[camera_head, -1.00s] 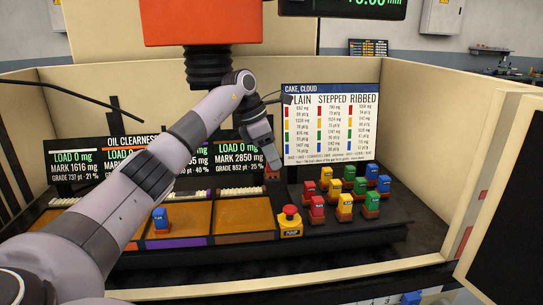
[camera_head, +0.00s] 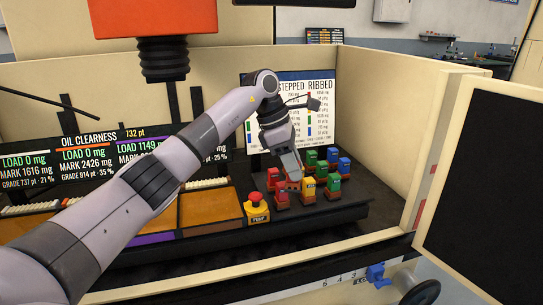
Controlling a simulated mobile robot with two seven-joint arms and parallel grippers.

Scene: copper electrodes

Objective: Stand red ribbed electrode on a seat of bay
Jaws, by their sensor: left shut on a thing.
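My left gripper (camera_head: 291,172) reaches down over the rack (camera_head: 350,205) and is shut on a red electrode (camera_head: 293,185). Whether it is ribbed is too small to tell, and whether its base touches the rack is unclear. Two other red electrodes stand close by, one at the left (camera_head: 272,179) and one at the front (camera_head: 282,200). The bays are orange-brown trays to the left; the rightmost bay (camera_head: 211,206) looks empty, and my left arm covers much of the others. My right gripper is out of view.
A yellow electrode (camera_head: 308,189), green electrodes (camera_head: 332,184) and blue electrodes (camera_head: 344,167) crowd around the gripper. A red-topped yellow button box (camera_head: 257,208) stands between bays and rack. A sign board (camera_head: 322,110) and load displays (camera_head: 75,160) stand behind.

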